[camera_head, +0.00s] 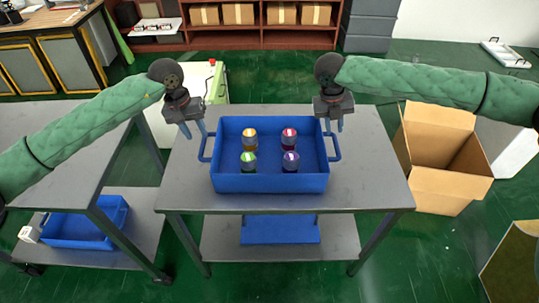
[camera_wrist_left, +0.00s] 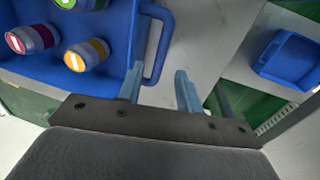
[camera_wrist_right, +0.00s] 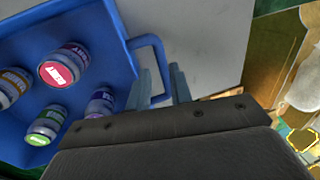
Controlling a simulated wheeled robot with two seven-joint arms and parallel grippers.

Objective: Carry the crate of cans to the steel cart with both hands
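The blue crate (camera_head: 270,183) stands level on the grey steel table (camera_head: 365,165). It holds several cans with coloured lids, among them an orange one (camera_head: 249,138) and a red one (camera_head: 289,138). My left gripper (camera_head: 194,129) is open above the crate's left handle (camera_head: 204,149); in the left wrist view the handle (camera_wrist_left: 163,45) appears between its spread fingers. My right gripper (camera_head: 333,125) is open by the right handle (camera_head: 337,148); in the right wrist view that handle (camera_wrist_right: 158,50) runs between the fingers. Contact cannot be told. The steel cart (camera_head: 65,150) at the left has a bare top.
Another blue crate (camera_head: 85,238) and a small white box (camera_head: 28,234) are on the cart's lower shelf. A blue object (camera_head: 280,232) lies on the table's lower shelf. An open cardboard box (camera_head: 435,165) stands right of the table. A narrow gap separates table and cart.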

